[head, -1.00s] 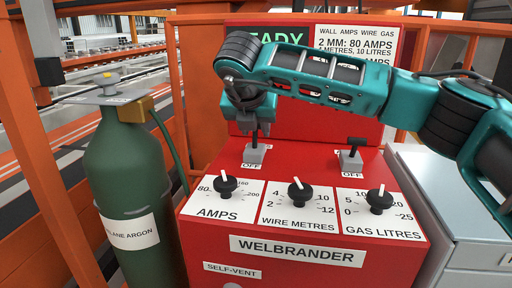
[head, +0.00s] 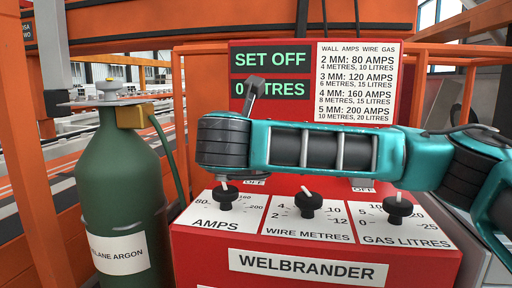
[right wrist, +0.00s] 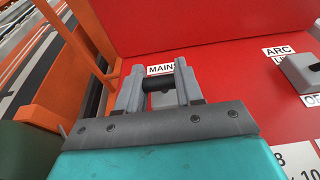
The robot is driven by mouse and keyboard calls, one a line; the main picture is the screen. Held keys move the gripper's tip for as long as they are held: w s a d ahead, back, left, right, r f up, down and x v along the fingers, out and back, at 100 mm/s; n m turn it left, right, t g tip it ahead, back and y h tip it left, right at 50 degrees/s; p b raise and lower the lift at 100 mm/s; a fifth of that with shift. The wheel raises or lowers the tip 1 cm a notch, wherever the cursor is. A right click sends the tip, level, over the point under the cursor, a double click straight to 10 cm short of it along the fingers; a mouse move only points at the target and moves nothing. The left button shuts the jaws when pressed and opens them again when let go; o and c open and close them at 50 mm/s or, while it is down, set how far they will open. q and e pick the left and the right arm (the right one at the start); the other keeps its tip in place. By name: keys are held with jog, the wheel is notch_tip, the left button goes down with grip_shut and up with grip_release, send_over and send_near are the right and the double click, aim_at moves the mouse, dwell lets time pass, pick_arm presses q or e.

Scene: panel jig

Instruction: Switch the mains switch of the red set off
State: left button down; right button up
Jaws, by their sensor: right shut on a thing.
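The red set (head: 310,243) is a red welding box with a back panel, and its display (head: 270,62) reads SET OFF. In the right wrist view the mains switch's dark handle (right wrist: 158,84) lies between the two grey fingers of my right gripper (right wrist: 158,90), beside the MAINS label (right wrist: 161,70). My right gripper is shut on this handle. In the head view my right arm crosses in front and hides the switch and the fingertips; only part of an OFF label below shows. My left gripper is not in view.
The grey arc switch (right wrist: 300,75) stands to the right in the right wrist view. Three dials, AMPS (head: 225,197), WIRE METRES (head: 309,204) and GAS LITRES (head: 398,208), sit in front of my arm. A green argon bottle (head: 118,190) stands at the left.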

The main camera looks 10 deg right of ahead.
dwell(0.5)
jog(key=o, duration=1)
jog(key=shift+o, duration=0.2)
jog(key=shift+s, duration=0.15)
jog(key=v, duration=0.8)
jog(key=shift+s+a+r, duration=0.15)
jog(key=shift+s+a, duration=0.1)
jog(key=shift+s, duration=0.05)
jog(key=shift+v, duration=2)
jog(key=shift+s+f, duration=0.1)
jog(key=shift+f, duration=0.1)
